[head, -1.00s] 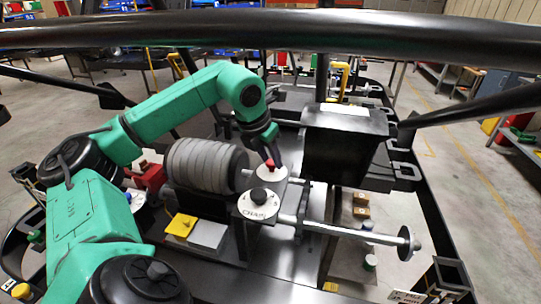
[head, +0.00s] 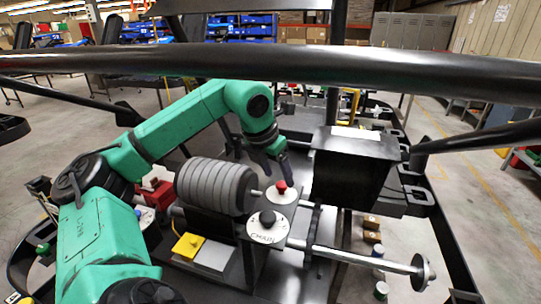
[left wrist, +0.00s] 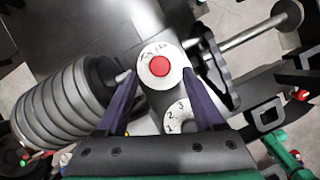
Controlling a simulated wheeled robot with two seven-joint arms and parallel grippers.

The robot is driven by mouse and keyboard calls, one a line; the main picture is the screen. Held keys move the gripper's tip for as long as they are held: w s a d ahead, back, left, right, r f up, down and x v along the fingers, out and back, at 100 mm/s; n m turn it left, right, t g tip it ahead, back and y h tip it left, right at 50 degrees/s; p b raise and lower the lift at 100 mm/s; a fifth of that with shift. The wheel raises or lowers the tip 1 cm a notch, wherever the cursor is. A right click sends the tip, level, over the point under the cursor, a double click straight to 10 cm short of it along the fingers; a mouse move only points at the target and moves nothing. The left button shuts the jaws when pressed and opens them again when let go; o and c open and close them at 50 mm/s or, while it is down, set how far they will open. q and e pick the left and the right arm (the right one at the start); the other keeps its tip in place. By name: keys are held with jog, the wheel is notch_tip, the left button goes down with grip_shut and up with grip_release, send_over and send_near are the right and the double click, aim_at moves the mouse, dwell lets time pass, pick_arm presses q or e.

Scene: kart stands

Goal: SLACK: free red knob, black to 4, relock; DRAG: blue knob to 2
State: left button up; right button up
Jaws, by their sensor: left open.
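The red knob (head: 282,186) stands on a white round dial behind the black knob (head: 267,217), which sits on a white dial marked CHAIN. My left gripper (head: 284,170) is open just behind and above the red knob. In the left wrist view the red knob (left wrist: 160,66) shows between the tips of the two spread fingers, with no contact visible. A white dial face with numerals (left wrist: 178,116) lies below it there; I cannot make out the black knob in that view. A small blue-topped part on a white disc (head: 143,214) is half hidden by my left arm; I cannot tell whether it is the blue knob. My right gripper is not in view.
A grey ribbed drum (head: 214,186) is left of the dials. A black box (head: 350,168) stands to their right. A metal rod with an end disc (head: 424,273) runs to the front right. A black bar crosses the upper view.

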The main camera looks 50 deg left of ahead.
pick_arm(q)
jog(key=p+v, duration=0.3)
jog(key=v, duration=0.8)
jog(key=shift+s+r, duration=0.15)
jog(key=shift+s, duration=0.05)
